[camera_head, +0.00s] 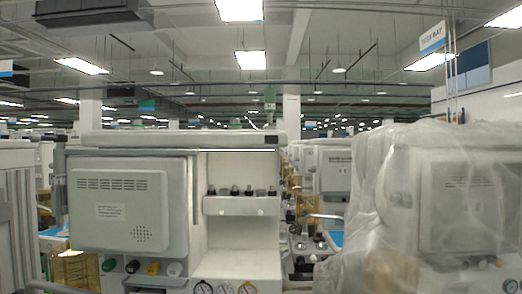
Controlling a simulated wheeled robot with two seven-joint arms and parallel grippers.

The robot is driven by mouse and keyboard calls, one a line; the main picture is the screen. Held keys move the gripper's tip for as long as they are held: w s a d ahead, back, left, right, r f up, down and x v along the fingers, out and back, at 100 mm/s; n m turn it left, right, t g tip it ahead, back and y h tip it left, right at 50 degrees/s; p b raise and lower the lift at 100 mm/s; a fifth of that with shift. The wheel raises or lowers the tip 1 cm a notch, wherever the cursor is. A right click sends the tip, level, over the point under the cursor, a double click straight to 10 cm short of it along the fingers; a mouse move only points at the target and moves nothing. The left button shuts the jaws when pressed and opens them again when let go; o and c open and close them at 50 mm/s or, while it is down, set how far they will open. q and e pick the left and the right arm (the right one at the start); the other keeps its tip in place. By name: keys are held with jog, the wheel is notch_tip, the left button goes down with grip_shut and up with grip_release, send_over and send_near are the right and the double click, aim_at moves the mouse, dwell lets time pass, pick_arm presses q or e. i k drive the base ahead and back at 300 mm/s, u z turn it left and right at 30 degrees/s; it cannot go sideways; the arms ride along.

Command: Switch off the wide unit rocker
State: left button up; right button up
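A wide pale anaesthesia unit (130,207) stands ahead, left of the middle. It has a broad back panel with vent slots, a round speaker grille and a small label. To the panel's right is a lit bay with a shelf (241,206) carrying several dark knobs or fittings. Coloured connectors and round gauges (225,289) show along the bottom edge. I cannot make out a rocker switch on the unit; its lower part is outside the picture. Neither of my grippers is in view.
A unit under clear plastic sheeting (420,200) fills the right side. More carts (325,170) line up behind, with a narrow gap between. Part of a grey unit (17,220) stands at the left edge. A "TEST BAY" sign (432,38) hangs upper right.

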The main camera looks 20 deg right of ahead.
aim_at(269, 139)
jog(key=z, duration=2.7)
jog(key=k, duration=0.45)
jog(key=u, duration=0.5)
